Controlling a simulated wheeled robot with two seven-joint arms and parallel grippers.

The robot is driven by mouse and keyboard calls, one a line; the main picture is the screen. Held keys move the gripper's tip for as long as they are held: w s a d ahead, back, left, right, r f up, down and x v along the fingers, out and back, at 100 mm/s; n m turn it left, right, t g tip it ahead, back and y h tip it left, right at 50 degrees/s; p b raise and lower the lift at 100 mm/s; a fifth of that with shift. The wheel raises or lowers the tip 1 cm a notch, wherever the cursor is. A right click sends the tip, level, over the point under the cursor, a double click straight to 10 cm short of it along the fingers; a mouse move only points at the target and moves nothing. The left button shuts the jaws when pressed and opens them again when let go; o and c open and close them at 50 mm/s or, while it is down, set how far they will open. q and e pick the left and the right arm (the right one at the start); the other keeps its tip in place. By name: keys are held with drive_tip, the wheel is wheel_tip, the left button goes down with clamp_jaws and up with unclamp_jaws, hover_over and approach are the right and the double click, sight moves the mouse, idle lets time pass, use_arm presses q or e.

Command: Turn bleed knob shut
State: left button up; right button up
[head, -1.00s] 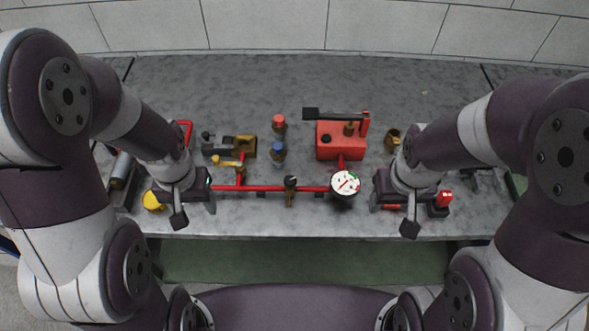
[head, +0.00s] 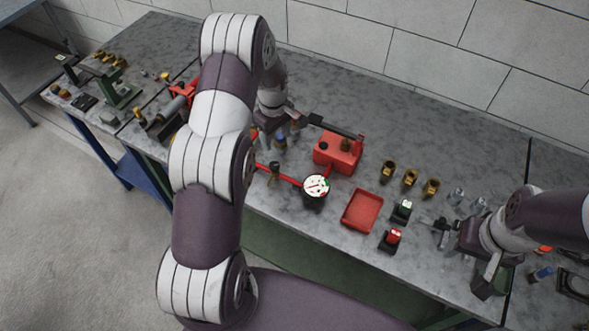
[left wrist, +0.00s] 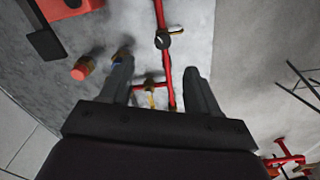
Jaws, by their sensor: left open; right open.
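A small black knob (head: 275,167) sits on the red pipe, left of the white gauge (head: 316,186) in the head view. In the left wrist view the black knob (left wrist: 163,40) has a brass stem beside it and lies beyond my fingertips. My left gripper (left wrist: 157,68) is open, with its fingers apart above the red pipe and a brass valve (left wrist: 150,97). Nothing is held. In the head view my left arm partly hides the pipe and the left gripper (head: 268,134). My right gripper (head: 473,258) is open near the bench's front right, away from the knob.
A red box (head: 338,153) with a black lever stands behind the gauge. A red tray (head: 362,211), brass fittings (head: 410,178) and blocks with green and red switches (head: 391,239) are to its right. A red-capped fitting (left wrist: 82,68) is left of my left fingers.

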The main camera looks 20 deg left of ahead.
use_arm(q)
drive_tip(key=p, duration=0.5)
hover_over(274, 165)
drive_tip(key=shift+n, duration=0.4)
drive_tip(key=f, duration=0.9)
drive_tip(key=shift+d+f, duration=0.25)
drive_tip(key=shift+f, duration=0.05)
drive_tip(key=f, duration=0.2)
drive_tip(key=shift+a+f, duration=0.2)
drive_tip(key=shift+f, duration=0.15)
drive_tip(key=shift+a+f, duration=0.25)
drive_tip(key=shift+f, duration=0.25)
drive_tip(key=shift+d, duration=0.15)
drive_tip(key=shift+d+r, duration=0.1)
drive_tip(key=c, duration=1)
drive_tip(key=shift+c, duration=0.2)
use_arm(e)
drive_tip(key=r, duration=0.1)
drive_tip(key=a+r, duration=0.1)
drive_tip(key=r, duration=0.3)
drive_tip(key=shift+a+r, duration=0.15)
drive_tip(key=shift+a, duration=0.2)
